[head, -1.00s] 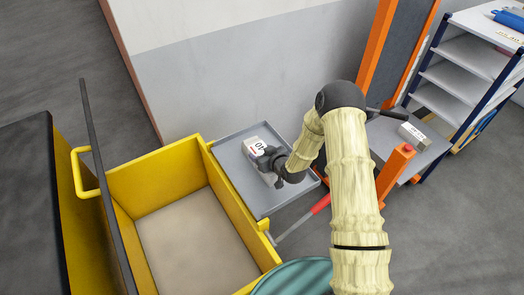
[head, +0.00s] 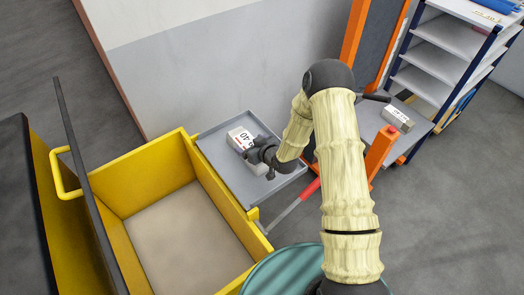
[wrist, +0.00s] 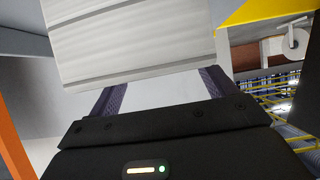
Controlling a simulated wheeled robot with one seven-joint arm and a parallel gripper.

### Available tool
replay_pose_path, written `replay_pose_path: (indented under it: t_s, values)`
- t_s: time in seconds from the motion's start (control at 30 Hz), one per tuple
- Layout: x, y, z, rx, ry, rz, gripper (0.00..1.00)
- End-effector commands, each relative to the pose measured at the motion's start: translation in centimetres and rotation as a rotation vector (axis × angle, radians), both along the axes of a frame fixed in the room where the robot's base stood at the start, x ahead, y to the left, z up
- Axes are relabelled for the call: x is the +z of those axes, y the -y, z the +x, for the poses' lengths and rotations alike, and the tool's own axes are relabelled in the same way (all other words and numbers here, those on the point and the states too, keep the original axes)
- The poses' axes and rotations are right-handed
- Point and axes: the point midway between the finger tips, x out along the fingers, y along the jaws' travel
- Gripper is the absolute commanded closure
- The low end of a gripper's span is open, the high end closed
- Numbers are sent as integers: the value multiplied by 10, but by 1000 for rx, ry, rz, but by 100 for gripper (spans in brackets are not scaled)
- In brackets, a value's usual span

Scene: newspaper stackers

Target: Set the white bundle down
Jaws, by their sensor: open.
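The white bundle (head: 241,139), with a red mark and the number 40, lies on the grey tray (head: 215,150) beside the yellow bin. My gripper (head: 255,157) is just to its lower right, low over the tray. In the wrist view the bundle (wrist: 130,40) fills the top, with its layered side facing me. My gripper (wrist: 160,85) shows two dark purple fingers spread apart, reaching up to the bundle's lower edge. Their tips are hidden there, so I cannot tell whether they touch it. The jaws are open.
The yellow bin (head: 145,178) stands open left of the tray. A grey wall (head: 200,90) rises behind it. A second bundle (head: 396,118) lies on an orange-framed cart at right. A shelf rack (head: 445,60) stands beyond. A teal round top (head: 285,272) is in front.

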Motion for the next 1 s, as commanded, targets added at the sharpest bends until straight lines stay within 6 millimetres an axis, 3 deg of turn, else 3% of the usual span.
replay_pose_path:
  t_s: [0.5, 1.0]
  values:
    - [39, 42, -61, -2, 1, -1, 17]
    - [45, 46, -69, -1, 0, 0, 17]
